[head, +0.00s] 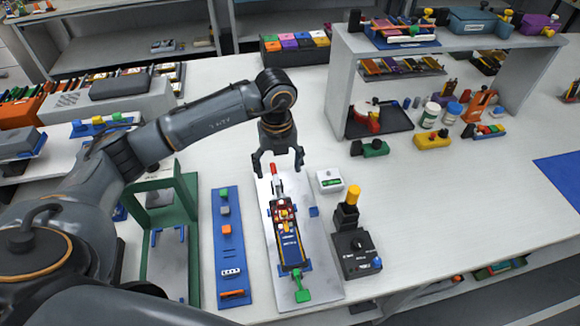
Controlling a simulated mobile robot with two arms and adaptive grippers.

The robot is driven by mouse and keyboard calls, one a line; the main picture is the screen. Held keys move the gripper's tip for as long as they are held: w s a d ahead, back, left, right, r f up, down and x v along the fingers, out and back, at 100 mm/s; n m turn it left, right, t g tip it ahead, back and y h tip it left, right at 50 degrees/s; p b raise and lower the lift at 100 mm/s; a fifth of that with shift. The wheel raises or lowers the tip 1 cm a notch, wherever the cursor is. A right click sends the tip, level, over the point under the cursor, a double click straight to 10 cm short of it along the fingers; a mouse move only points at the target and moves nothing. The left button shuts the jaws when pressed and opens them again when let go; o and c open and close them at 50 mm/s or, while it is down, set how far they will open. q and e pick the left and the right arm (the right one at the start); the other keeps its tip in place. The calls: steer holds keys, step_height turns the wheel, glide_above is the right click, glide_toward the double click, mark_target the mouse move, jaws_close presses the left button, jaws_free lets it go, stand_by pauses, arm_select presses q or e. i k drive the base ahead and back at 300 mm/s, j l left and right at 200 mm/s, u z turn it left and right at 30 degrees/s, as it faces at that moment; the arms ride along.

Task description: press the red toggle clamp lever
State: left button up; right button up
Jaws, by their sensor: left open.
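The red toggle clamp lever (274,169) stands at the far end of a white base plate (324,274) in the middle of the table. A dark pouch cell fixture (287,236) with a blue label lies along the plate, and a green lever (301,288) is at its near end. My left gripper (279,170) points down with its fingers apart, one to each side of the red lever in this view. I cannot tell whether it touches the lever. My right gripper is not in view.
A blue strip (229,262) with coloured buttons and a green frame (194,250) stand to the left. A black box with a yellow knob (353,195) and a small white meter (330,181) are to the right. A white shelf (340,95) stands behind.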

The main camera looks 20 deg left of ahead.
mark_target(274, 172)
steer(key=k+l, duration=0.5)
steer(key=k, duration=0.15)
steer(key=k+l, duration=0.45)
steer(key=k, duration=0.25)
